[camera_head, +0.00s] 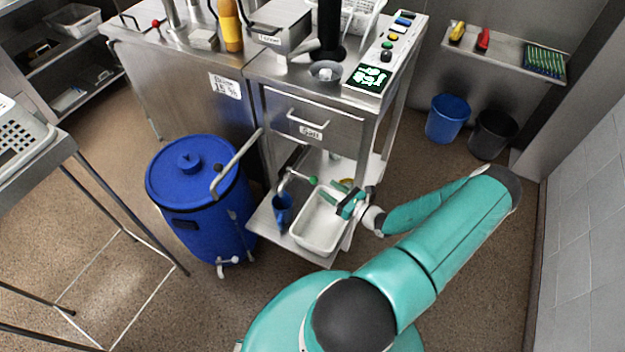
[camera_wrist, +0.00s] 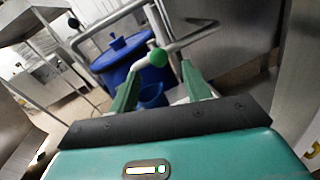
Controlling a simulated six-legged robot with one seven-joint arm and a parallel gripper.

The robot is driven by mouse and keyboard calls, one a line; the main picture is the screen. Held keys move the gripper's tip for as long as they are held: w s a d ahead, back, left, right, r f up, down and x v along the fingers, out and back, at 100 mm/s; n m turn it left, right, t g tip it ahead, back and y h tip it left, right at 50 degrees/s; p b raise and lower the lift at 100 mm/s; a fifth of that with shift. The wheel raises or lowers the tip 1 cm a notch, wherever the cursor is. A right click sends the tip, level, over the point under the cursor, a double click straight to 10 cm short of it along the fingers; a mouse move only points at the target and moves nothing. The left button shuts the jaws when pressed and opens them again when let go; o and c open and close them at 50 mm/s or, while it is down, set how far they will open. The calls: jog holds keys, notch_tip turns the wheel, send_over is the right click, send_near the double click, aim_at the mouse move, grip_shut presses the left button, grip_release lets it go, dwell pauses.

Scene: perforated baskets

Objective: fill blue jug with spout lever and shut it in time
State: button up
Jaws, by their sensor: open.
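The blue jug (camera_head: 283,207) stands on the lower shelf of the steel cart, below the metal spout (camera_head: 287,180). The spout lever ends in a green ball knob (camera_head: 313,181). My gripper (camera_head: 332,192) is open and empty, just right of the knob. In the wrist view, the knob (camera_wrist: 158,57) shows between and just beyond the fingertips of my gripper (camera_wrist: 160,69), apparently apart from them. The jug (camera_wrist: 152,95) shows below the knob, partly hidden by my gripper. The liquid level inside the jug cannot be made out.
A white tray (camera_head: 318,244) lies on the lower shelf beside the jug, under my gripper. A large blue barrel (camera_head: 196,225) stands left of the cart. A drawer (camera_head: 310,124) is above the spout. Blue and black bins stand at the back right. Floor in front is partly clear.

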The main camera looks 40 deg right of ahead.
aim_at(314, 179)
jog(key=w, duration=0.2)
jog(key=w+a, duration=0.1)
jog(key=w, duration=0.4)
jog(key=shift+w+a, duration=0.15)
jog(key=shift+w, duration=0.05)
grip_shut()
